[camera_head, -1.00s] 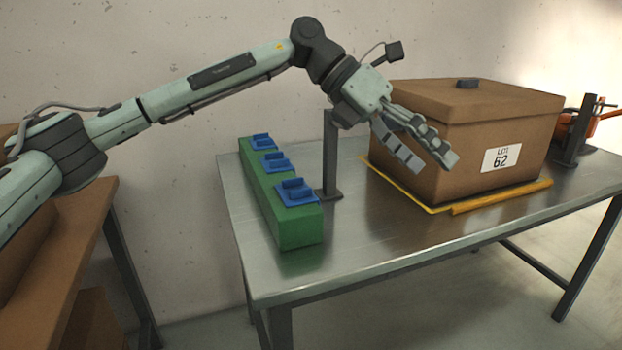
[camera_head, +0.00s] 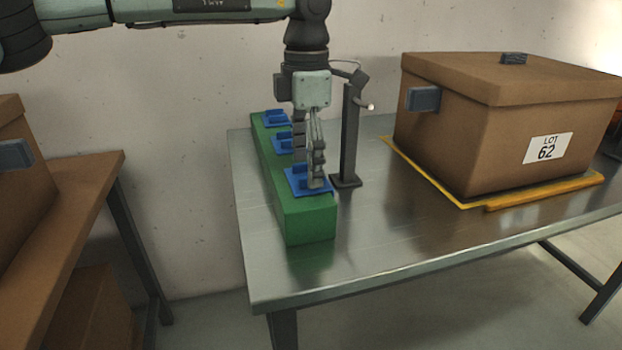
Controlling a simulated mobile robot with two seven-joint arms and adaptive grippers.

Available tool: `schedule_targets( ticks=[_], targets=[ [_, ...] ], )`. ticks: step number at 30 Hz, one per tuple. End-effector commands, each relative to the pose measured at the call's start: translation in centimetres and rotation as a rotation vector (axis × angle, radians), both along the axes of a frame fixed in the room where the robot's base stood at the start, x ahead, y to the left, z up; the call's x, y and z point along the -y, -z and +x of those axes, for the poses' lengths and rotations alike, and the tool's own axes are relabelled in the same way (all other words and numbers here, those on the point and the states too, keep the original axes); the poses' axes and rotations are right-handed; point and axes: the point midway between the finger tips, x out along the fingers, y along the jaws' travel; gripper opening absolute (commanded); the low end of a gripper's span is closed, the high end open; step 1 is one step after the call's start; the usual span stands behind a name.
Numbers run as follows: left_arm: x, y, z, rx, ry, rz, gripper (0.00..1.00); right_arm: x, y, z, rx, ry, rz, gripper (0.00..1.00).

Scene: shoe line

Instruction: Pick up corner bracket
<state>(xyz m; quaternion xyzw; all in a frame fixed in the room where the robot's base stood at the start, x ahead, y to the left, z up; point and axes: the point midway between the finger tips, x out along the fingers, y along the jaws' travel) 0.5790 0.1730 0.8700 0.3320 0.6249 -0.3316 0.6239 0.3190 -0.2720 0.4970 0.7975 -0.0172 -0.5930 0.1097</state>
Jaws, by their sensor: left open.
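Three blue corner brackets sit in a row on a long green block (camera_head: 307,222) on the metal table: a near one (camera_head: 297,187), a middle one (camera_head: 281,142) and a far one (camera_head: 272,119). My left gripper (camera_head: 309,181) points straight down at the near bracket with its fingers open. The fingers hide much of that bracket's raised part. I cannot tell whether they touch it. My right gripper is out of view.
A dark post (camera_head: 348,140) stands close to the right of my left gripper. A lidded brown box (camera_head: 480,140) marked LOT 62 sits within yellow edging on the right. The table's front (camera_head: 400,240) is clear. A brown bench (camera_head: 70,200) stands at left.

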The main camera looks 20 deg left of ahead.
Motion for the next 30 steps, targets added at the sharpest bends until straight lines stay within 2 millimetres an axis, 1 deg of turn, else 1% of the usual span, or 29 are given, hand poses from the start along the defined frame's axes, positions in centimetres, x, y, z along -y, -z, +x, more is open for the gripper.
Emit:
schedule_targets(
  ticks=[3,8,9,22,28,30],
  targets=[
    [-0.01,0.63,0.00,0.001,0.000,-0.001,0.72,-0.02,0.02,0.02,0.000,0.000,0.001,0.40],
    [0.01,0.66,0.02,0.001,-0.001,-0.001,0.72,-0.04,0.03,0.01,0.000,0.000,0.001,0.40],
    [0.02,0.66,0.01,0.001,-0.001,-0.001,0.71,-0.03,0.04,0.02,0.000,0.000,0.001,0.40],
    [0.04,0.63,0.01,0.001,0.000,-0.002,0.18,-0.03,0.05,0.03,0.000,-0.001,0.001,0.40],
    [0.05,0.56,0.02,0.001,0.000,-0.002,0.18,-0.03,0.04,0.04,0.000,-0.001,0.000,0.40],
    [0.07,0.25,0.04,0.003,0.000,-0.002,0.18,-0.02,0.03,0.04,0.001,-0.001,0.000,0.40]
  ],
)
